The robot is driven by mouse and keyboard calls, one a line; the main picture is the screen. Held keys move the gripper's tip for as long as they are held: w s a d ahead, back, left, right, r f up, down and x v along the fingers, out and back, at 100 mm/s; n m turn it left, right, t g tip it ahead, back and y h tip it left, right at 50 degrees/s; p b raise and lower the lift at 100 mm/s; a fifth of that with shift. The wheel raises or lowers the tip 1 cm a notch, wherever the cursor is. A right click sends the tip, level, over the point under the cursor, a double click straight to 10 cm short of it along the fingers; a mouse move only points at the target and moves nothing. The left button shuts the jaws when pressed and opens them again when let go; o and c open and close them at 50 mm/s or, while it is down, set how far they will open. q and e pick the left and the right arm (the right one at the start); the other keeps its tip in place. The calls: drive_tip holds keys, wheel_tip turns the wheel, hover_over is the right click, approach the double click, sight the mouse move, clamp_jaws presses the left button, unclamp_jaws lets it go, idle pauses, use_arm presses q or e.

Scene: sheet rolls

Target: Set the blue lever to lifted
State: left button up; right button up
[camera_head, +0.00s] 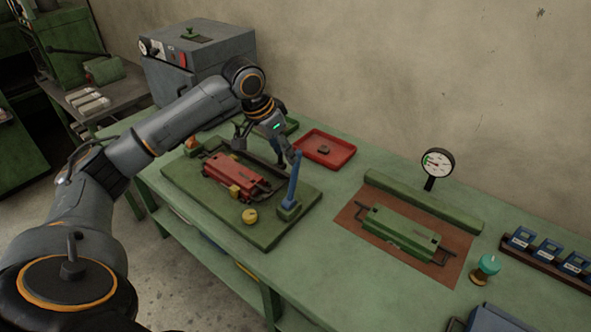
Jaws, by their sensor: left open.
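Whether a finger touches the lever cannot be told from this angle. My right gripper is not in view.
The board also bears a red block with handles (236,181) and a yellow knob (249,216). A red tray (335,160) lies behind. A green block (402,230), gauge (438,162) and teal knob (488,265) stand to the right. A grey machine (205,65) stands behind my arm.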

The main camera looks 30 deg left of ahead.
sight(295, 170)
use_arm(q)
drive_tip(key=x, duration=0.3)
drive_tip(key=w+a+p+x, duration=0.1)
drive_tip(key=x, duration=0.3)
drive_tip(key=p+x, duration=0.1)
drive_tip(key=x, duration=0.3)
drive_tip(key=shift+w+a, duration=0.15)
drive_tip(key=shift+w, duration=0.15)
clamp_jaws()
